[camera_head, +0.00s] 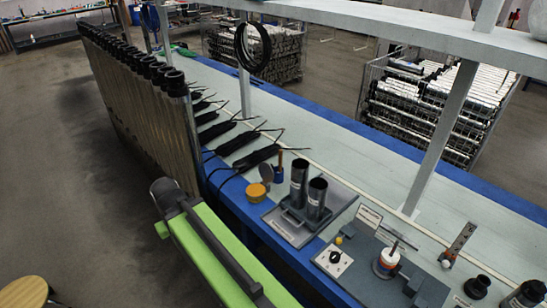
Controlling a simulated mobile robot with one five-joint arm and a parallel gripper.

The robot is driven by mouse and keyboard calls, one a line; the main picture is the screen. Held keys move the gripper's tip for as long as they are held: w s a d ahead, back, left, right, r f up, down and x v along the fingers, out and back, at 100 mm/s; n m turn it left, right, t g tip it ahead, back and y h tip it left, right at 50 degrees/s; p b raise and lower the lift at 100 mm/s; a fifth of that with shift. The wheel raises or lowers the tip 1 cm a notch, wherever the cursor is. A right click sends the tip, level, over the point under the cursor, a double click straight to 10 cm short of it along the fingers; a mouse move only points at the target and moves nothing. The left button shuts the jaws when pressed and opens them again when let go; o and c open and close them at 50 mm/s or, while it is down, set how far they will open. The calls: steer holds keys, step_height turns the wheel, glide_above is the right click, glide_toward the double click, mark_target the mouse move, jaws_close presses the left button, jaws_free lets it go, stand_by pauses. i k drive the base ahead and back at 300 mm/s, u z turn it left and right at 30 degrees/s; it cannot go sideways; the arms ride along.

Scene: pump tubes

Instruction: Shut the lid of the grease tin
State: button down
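The grease tin (256,192) is a small round yellow-orange tin near the left edge of the bench. Its lid (266,173) appears raised at the tin's back edge, tilted up, so the tin looks open. The contents are too small to make out. A green and dark grey body part (215,250), likely mine, lies just in front of the bench, lower left of the tin and apart from it. I cannot make out any gripper fingers in this view.
A blue pot with a brown-handled tool (279,168) stands right beside the tin. Two dark upright cylinders (299,183) stand on a grey plate to its right. Black pump parts (257,157) with cables lie behind. A row of tall tubes (150,90) stands to the left.

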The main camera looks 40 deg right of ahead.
mark_target(266, 170)
steer(key=i, duration=1.2)
steer(key=u, duration=0.05)
